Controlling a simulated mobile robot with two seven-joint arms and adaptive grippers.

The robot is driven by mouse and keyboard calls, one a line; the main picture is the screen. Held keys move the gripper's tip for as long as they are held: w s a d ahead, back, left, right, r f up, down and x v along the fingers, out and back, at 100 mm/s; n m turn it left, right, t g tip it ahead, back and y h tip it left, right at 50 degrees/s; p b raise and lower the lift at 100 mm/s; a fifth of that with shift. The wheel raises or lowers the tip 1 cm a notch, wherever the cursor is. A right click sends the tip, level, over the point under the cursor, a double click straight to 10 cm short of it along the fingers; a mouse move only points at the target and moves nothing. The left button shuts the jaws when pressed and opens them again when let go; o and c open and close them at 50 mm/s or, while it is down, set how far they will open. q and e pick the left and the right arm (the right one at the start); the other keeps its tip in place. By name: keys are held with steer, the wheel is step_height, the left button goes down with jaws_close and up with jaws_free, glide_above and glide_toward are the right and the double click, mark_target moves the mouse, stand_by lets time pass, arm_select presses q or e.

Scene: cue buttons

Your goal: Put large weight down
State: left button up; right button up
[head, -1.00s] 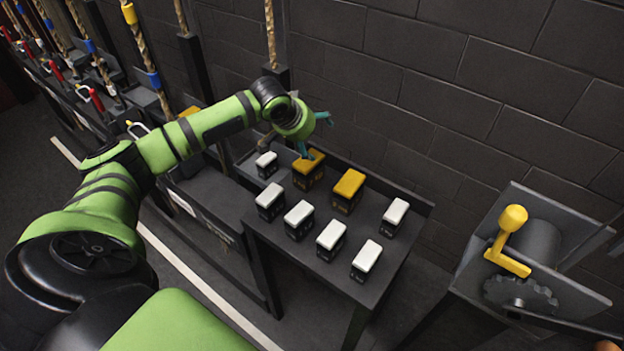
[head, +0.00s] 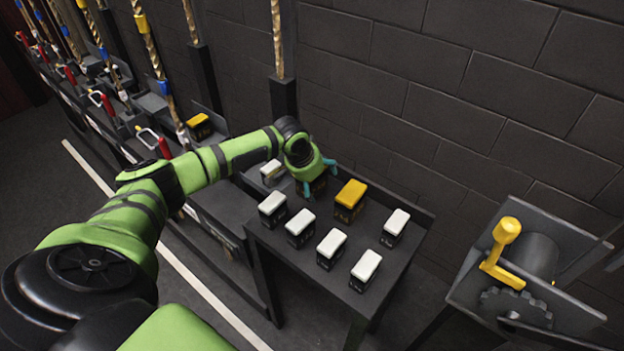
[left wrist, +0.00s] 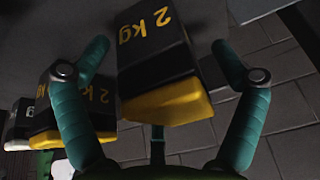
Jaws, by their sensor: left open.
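A large weight with a yellow end and a dark body marked "2 kg" (left wrist: 158,50) is between the fingers of my left gripper (head: 318,177) in the left wrist view. The teal fingers are open, one on each side, with a visible gap at the right finger. In the head view the gripper covers most of this weight (head: 318,189), which stands on the dark table (head: 288,243). A second yellow-topped weight (head: 350,195) stands just to its right; a 2 kg weight (left wrist: 75,95) also shows at left in the wrist view. My right gripper is not in view.
Several smaller white-topped weights (head: 332,243) stand on the table around the yellow ones. Another yellow-topped weight (head: 198,121) is on the rack at left, near ropes (head: 150,50). A winch with a yellow handle (head: 502,250) stands at right. A brick wall is behind.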

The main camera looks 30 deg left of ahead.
arm_select(q)
steer(key=c, duration=1.8)
steer(key=shift+w+r, duration=0.25)
steer(key=shift+r, duration=0.15)
steer(key=shift+f, duration=0.1)
